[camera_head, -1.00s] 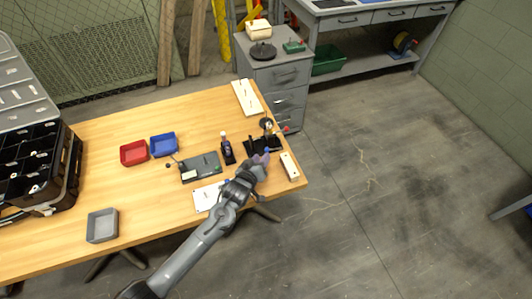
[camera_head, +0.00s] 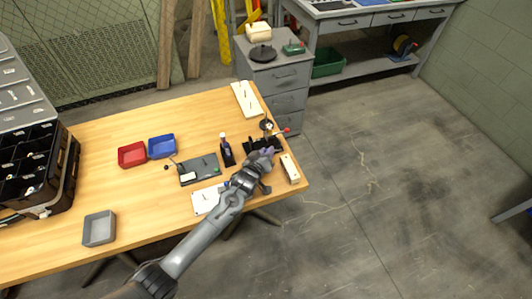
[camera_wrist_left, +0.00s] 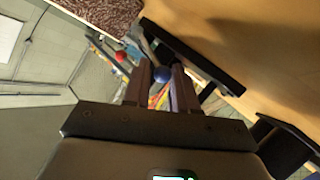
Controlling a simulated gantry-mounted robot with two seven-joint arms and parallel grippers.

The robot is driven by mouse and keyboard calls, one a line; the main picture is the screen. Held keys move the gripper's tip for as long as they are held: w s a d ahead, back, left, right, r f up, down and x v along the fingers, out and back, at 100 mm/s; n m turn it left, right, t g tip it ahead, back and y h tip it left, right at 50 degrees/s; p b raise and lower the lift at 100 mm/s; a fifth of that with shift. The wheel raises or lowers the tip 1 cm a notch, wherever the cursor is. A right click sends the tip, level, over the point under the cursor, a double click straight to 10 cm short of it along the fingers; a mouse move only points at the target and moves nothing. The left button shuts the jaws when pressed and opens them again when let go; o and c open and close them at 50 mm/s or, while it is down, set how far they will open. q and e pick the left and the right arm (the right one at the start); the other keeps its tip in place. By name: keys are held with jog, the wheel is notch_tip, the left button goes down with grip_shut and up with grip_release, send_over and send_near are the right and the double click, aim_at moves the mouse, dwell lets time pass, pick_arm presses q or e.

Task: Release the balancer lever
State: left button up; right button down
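The balancer (camera_head: 250,146), with a black base, stands near the right end of the wooden table in the head view. A red knob (camera_head: 286,130) sticks out at its right; it also shows in the left wrist view (camera_wrist_left: 121,56). My left gripper (camera_head: 268,153) is at the balancer's front side and hides part of it. In the left wrist view its two fingers (camera_wrist_left: 162,88) are apart, with a blue knob (camera_wrist_left: 163,75) in line with the gap near their tips. I cannot tell whether they touch it. My right gripper is out of view.
A white block (camera_head: 290,168) lies right of my gripper near the table edge. A dark bottle on a stand (camera_head: 226,152), a grey device (camera_head: 200,169) and a white sheet (camera_head: 205,200) are to the left. Red (camera_head: 132,154) and blue (camera_head: 161,146) trays stand farther left.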

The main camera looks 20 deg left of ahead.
pick_arm(q)
grip_shut()
jog(key=shift+r+p, duration=0.2)
jog(key=shift+p, duration=0.15)
jog(key=p, duration=0.2)
jog(key=r+m+g+p, duration=0.1)
jog(key=p, duration=0.1)
jog(key=shift+w+d+r+g+y, duration=0.1)
jog(key=shift+w+d+g+y, duration=0.1)
jog(key=shift+g+y, duration=0.15)
jog(key=shift+p, duration=0.3)
